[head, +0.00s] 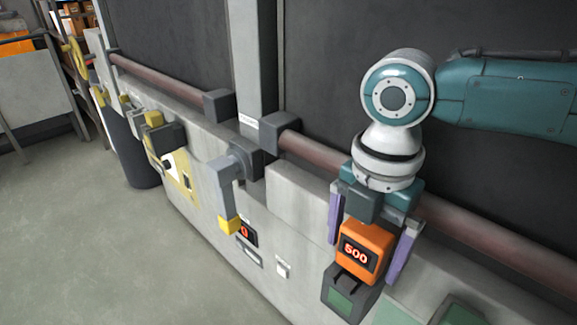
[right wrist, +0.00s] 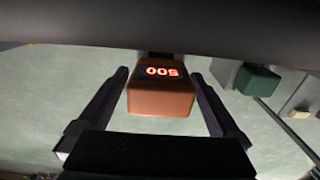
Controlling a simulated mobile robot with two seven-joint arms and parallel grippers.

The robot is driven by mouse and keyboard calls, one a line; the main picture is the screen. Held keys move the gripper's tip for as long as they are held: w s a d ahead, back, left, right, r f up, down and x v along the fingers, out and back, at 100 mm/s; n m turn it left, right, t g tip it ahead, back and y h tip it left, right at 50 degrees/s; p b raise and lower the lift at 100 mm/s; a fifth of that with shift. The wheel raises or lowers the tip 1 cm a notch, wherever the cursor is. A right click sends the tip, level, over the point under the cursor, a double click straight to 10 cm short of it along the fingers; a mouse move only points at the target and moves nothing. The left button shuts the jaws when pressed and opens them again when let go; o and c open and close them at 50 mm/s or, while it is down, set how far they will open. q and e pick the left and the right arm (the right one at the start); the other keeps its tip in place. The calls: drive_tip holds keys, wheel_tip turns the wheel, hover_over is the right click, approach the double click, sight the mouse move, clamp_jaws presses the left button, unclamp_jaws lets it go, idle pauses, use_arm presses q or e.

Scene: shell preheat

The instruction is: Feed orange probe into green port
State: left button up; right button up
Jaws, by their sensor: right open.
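The orange probe (head: 365,248) is a block with a lit display reading 500. It stands at the dark grey housing with a green front, the green port (head: 341,299), in the head view. Its lower end meets or hides behind the housing's top; I cannot tell how deep it sits. My right gripper (head: 364,260) is open, with one purple finger on each side of the probe. In the right wrist view the probe (right wrist: 162,98) lies between the fingers with a gap on both sides. My left gripper is not in view.
A grey lever with a yellow tip (head: 229,200) juts from the panel left of the probe. A reddish rail (head: 460,222) runs behind my right gripper. A small display reading 0 (head: 246,233) is on the panel front. The floor (head: 110,235) at left is clear.

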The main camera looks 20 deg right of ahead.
wheel_tip(320, 180, up, 10)
idle(0.5)
idle(0.3)
